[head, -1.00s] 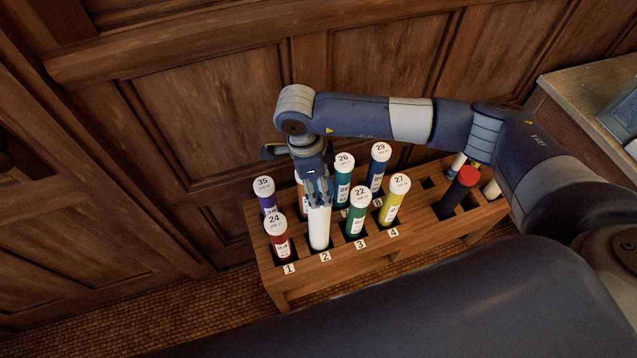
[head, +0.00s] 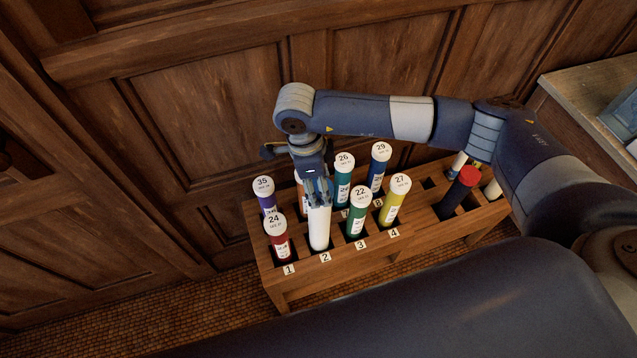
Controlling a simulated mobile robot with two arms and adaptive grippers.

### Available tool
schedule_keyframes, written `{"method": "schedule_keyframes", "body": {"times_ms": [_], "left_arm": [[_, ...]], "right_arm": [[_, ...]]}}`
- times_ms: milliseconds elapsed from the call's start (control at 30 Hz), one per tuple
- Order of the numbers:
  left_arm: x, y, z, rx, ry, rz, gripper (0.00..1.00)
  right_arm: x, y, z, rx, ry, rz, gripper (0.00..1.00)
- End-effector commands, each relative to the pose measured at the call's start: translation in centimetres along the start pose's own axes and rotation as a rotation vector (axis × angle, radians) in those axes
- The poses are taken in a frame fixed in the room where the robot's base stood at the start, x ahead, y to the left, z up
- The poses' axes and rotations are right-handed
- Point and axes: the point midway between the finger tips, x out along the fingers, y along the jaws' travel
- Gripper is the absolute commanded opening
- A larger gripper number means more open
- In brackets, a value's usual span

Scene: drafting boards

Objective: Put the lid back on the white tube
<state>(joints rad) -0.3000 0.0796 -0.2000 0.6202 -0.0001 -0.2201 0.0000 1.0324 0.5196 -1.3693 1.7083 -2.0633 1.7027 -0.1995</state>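The white tube (head: 319,230) stands upright in the front row of the wooden rack, behind the label 2. My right gripper (head: 318,198) points down at the top of this tube, with its fingers at the tube's upper end. The fingers cover the top, so I cannot tell whether a lid sits there, or whether the fingers are closed on anything. No separate loose lid shows. My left gripper is not in view.
The wooden rack (head: 340,262) holds several capped tubes close by: red 24 (head: 281,245), green 22 (head: 356,222), yellow 27 (head: 391,207). A dark tube with a red cap (head: 467,175) stands to the right. A panelled wall is behind.

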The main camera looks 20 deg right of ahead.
Motion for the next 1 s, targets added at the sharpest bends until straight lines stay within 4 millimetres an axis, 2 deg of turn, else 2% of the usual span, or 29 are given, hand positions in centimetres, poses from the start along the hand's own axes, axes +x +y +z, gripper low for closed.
{"method": "schedule_keyframes", "body": {"times_ms": [300,333,400,667,833,1000], "left_arm": [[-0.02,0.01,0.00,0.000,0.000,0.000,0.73],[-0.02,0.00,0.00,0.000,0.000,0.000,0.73],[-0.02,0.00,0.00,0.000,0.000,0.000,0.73],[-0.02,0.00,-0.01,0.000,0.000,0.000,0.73],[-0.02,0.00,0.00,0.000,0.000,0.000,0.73],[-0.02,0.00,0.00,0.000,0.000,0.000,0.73]], "right_arm": [[-0.03,-0.01,-0.01,0.000,0.000,0.000,0.42],[-0.02,-0.01,-0.01,0.000,0.000,0.000,0.61],[-0.02,-0.01,-0.01,0.000,0.000,0.000,0.77],[-0.01,-0.01,0.00,0.000,0.000,0.000,0.77],[-0.01,0.00,0.00,0.000,0.000,0.000,0.97],[-0.01,0.00,0.00,0.000,0.000,0.000,0.97]]}}
